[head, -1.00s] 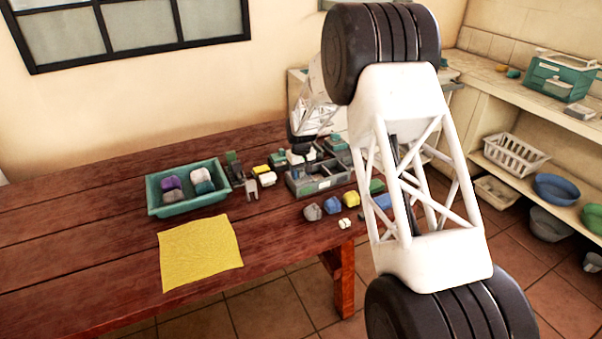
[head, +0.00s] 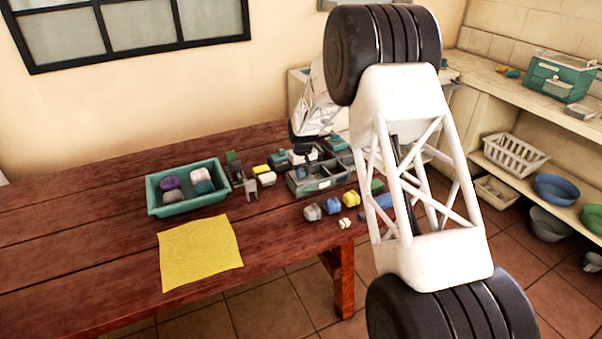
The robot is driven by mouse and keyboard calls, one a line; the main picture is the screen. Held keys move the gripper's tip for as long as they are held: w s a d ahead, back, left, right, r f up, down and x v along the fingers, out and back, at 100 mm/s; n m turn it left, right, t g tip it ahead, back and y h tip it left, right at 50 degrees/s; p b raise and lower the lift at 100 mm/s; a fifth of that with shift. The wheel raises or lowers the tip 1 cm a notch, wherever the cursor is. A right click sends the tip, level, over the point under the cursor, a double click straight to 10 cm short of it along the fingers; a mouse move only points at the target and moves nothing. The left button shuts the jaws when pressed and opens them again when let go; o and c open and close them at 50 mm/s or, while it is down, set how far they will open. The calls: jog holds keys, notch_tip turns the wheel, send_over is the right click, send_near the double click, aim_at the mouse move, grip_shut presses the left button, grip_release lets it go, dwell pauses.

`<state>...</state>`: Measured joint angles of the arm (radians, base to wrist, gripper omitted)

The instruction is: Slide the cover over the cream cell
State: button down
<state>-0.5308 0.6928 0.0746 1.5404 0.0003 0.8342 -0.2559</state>
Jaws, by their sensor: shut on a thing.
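A grey box with several cells (head: 318,184) stands near the right end of the wooden table, its front side facing me with a pale patch on it. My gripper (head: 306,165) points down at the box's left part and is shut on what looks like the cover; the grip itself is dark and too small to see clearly. The cover's outline is hard to tell from the box, and my gripper and arm hide part of it. I cannot tell which cell is the cream one.
Small blocks stand left of the box. My arm hides the right side.

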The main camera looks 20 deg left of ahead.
jog(key=w+d, duration=0.5)
jog(key=c, duration=1)
grip_release()
jog(key=shift+o, duration=0.2)
notch_tip(320, 180, up, 8)
jog(key=shift+f, duration=0.1)
jog(key=shift+d, duration=0.1)
